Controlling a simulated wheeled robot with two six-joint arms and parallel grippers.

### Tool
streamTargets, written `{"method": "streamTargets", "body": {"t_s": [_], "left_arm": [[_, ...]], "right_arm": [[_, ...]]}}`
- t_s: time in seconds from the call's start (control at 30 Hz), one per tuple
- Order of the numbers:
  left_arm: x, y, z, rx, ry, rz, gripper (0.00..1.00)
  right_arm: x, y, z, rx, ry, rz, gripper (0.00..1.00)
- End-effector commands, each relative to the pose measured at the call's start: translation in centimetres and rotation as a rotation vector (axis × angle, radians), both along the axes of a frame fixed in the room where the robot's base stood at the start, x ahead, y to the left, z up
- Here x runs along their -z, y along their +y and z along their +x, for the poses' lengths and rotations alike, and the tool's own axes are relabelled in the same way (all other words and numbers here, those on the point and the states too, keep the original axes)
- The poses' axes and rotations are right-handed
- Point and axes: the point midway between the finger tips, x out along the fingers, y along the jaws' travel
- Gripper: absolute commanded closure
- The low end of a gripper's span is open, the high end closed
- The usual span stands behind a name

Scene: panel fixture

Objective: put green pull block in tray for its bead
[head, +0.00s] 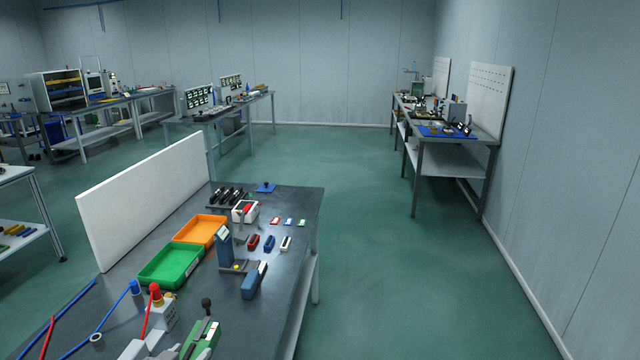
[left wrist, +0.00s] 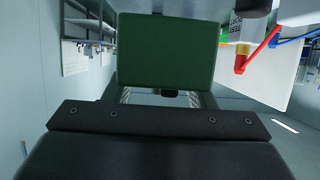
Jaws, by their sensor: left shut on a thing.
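My left gripper (head: 172,346) is at the bottom edge of the head view, shut on the green pull block (head: 203,338). In the left wrist view the block (left wrist: 167,50) fills the top middle, its broad green face towards the camera, between the fingers (left wrist: 165,96). A dark piece shows below it there. I cannot make out a bead on it. The green tray (head: 146,282) lies ahead on the bench, and the orange tray (head: 181,240) lies just beyond it. My right gripper is not in view.
A white box with red and blue parts (head: 163,314) stands close to my left gripper. A blue-grey stand (head: 226,250) is right of the trays, with a blue block (head: 252,283) near it. Several small blocks lie farther back. A white panel (head: 145,195) borders the bench's left side.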

Motion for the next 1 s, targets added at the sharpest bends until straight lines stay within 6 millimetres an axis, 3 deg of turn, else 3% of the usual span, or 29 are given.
{"method": "streamTargets", "body": {"t_s": [0.2,0.43,0.8,1.0], "left_arm": [[-2.0,-0.8,-1.8,0.049,-0.008,-0.01,0.83],[-4.2,-2.0,-4.3,0.118,-0.008,-0.019,0.83],[-9.0,-5.8,-11.7,0.331,-0.007,-0.008,0.83],[-9.9,-6.9,-13.7,0.392,-0.003,0.0,0.83]], "right_arm": [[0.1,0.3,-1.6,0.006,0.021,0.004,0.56],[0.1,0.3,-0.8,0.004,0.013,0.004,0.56],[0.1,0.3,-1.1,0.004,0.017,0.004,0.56],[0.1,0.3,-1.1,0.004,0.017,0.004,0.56]]}}
